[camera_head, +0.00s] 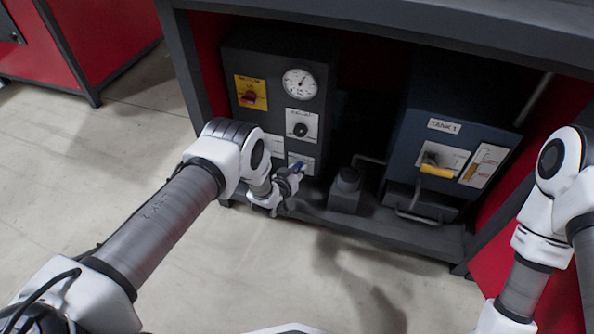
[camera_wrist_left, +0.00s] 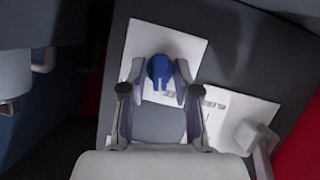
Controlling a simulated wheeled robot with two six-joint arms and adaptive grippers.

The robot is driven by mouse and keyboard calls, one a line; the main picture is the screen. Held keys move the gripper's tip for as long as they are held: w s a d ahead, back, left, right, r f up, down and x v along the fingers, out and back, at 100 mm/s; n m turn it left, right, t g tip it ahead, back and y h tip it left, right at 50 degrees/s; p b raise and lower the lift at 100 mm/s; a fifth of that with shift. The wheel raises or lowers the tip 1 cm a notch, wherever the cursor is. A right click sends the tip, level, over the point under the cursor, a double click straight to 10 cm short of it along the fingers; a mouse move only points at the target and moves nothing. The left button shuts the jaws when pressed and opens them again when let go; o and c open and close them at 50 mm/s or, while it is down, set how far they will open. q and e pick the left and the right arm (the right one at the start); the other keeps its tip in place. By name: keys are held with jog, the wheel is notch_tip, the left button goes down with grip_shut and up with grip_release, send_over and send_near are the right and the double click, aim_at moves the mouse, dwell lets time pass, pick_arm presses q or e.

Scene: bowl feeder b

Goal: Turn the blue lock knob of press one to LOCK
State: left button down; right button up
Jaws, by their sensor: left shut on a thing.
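The blue lock knob (camera_wrist_left: 160,72) shows in the left wrist view, in front of a white label plate (camera_wrist_left: 190,54) on a dark panel. In the head view the knob (camera_head: 298,167) is a small blue spot low on the dark control panel, partly hidden by my gripper. My left gripper (camera_wrist_left: 158,90) has its two fingers on either side of the knob and is shut on it. In the head view the left gripper (camera_head: 292,178) reaches the panel's lower part. The lettering by the knob is too small to read. My right arm is at the right edge; its gripper is out of view.
Above the knob are a black dial (camera_head: 300,130), a round gauge (camera_head: 299,83) and a red switch on a yellow plate (camera_head: 251,94). To the right stand a small dark block (camera_head: 346,188) and the TANK 1 box with a yellow-handled valve (camera_head: 437,170). The floor in front is clear.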

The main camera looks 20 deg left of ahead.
pick_arm(q)
jog(key=shift+d+m, duration=0.1)
jog(key=shift+m, duration=0.3)
dwell(0.4)
jog(key=shift+m+y, duration=0.4)
jog(key=shift+y, duration=0.2)
jog(key=shift+d+m+y, duration=0.1)
jog(key=shift+m+y, duration=0.5)
jog(key=shift+m, duration=0.3)
jog(key=shift+d+f+m+t+y+b, duration=0.15)
jog(key=shift+m+t+y+b, duration=0.15)
jog(key=shift+m+y+b, duration=1.1)
jog(key=shift+m+b, duration=0.1)
jog(key=shift+m, duration=0.8)
jog(key=c, duration=1.2)
grip_release()
jog(key=shift+o, duration=0.2)
